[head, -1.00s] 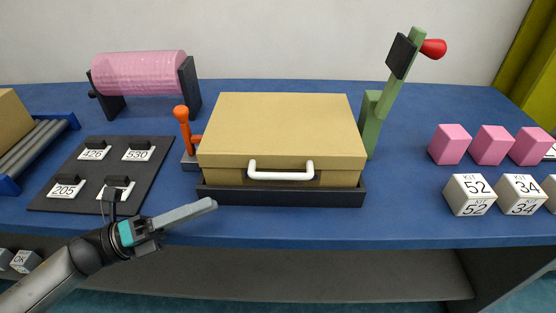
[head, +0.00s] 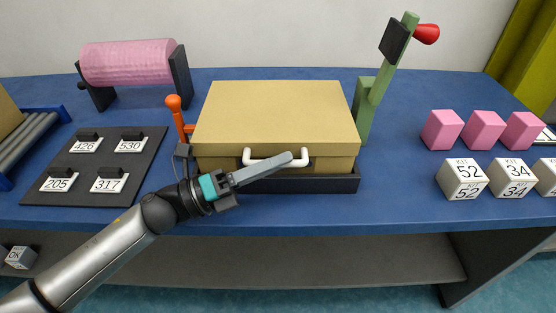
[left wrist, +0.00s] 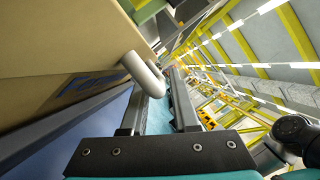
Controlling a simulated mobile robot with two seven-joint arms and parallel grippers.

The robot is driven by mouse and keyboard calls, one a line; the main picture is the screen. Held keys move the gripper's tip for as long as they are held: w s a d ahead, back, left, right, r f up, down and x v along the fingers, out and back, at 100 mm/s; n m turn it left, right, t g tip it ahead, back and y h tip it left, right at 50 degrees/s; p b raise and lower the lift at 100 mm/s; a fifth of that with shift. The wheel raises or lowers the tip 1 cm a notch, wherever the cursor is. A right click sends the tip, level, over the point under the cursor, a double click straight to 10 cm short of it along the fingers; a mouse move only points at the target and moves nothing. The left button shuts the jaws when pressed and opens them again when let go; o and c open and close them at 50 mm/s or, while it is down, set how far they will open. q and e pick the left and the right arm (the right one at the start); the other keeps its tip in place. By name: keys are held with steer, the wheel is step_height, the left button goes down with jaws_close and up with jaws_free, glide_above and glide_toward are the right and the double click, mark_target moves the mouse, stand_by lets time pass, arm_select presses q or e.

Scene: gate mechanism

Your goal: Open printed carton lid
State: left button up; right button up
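The tan carton (head: 275,112) sits with its lid down in a dark tray (head: 335,184) on the blue table. A white handle (head: 303,154) is on the lid's front edge. My left gripper (head: 292,160) reaches in from the left, its fingers across the front of the handle. In the left wrist view the white handle (left wrist: 143,74) shows just ahead of and between the tips of the two fingers (left wrist: 158,82), which are apart with a gap. I cannot tell if they touch it. My right gripper is in neither view.
An orange lever (head: 174,108) stands left of the carton, near my arm. A green post (head: 367,105) with a red knob stands at right. Pink blocks (head: 441,130) and numbered kit cubes (head: 462,179) lie farther right. A black label board (head: 98,160) is at left.

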arm_select(q)
steer(key=shift+w+d, duration=0.1)
steer(key=shift+d, duration=0.15)
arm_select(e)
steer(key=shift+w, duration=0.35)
arm_select(q)
jaws_close()
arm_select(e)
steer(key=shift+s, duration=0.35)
arm_select(q)
steer(key=shift+r, duration=0.1)
steer(key=shift+r, duration=0.1)
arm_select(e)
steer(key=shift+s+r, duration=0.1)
